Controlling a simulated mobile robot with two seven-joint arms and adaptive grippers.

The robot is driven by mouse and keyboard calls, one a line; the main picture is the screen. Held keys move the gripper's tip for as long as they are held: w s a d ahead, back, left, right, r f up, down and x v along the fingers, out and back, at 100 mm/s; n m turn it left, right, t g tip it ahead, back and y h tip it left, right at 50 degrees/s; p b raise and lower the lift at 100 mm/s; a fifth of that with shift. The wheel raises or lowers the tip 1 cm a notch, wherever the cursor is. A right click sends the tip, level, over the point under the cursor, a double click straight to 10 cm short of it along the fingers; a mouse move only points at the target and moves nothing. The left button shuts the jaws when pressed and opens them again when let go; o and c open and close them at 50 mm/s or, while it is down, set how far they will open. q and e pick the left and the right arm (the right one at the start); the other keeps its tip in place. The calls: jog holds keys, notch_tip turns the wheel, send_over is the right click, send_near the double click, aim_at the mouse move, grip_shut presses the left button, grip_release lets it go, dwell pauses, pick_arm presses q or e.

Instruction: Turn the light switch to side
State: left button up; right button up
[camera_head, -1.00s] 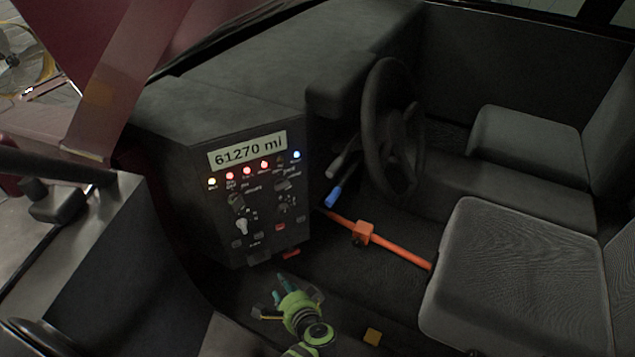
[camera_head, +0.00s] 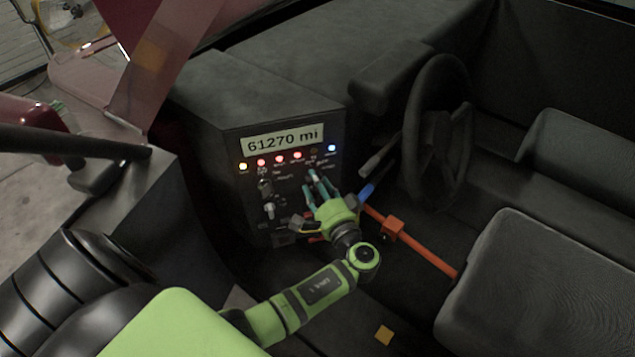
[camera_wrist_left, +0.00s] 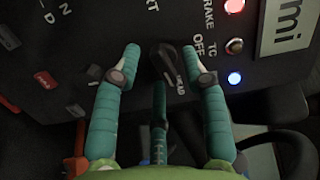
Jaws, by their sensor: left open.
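The light switch is a dark rotary knob (camera_wrist_left: 168,66) on the control panel, with OFF and HEAD printed beside it in the left wrist view. Its pointer slants toward the HEAD lettering. My left gripper (camera_wrist_left: 161,54) is open, with teal fingertips on either side of the knob and a third finger below. I cannot tell whether any finger touches it. In the head view the left gripper (camera_head: 320,184) is at the panel's right part and largely hides the switch. My right gripper is not in view.
The panel (camera_head: 225,205) carries a mileage display (camera_head: 282,138), a row of lit lamps and other knobs (camera_head: 268,210). A second knob (camera_wrist_left: 93,73) is close to the left finger. A blue-tipped lever (camera_head: 366,193), orange bar (camera_head: 435,262) and steering wheel (camera_head: 408,150) stand to the right.

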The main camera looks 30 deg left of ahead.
pick_arm(q)
grip_shut()
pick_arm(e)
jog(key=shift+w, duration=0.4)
pick_arm(q)
jog(key=shift+w+r+n+h+b, duration=0.1)
jog(key=shift+n+h+b, duration=0.4)
jog(key=shift+n+b, duration=3.7)
pick_arm(e)
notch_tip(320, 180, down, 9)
jog(key=b, duration=0.1)
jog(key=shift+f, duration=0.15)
pick_arm(q)
jog(key=shift+m, duration=0.4)
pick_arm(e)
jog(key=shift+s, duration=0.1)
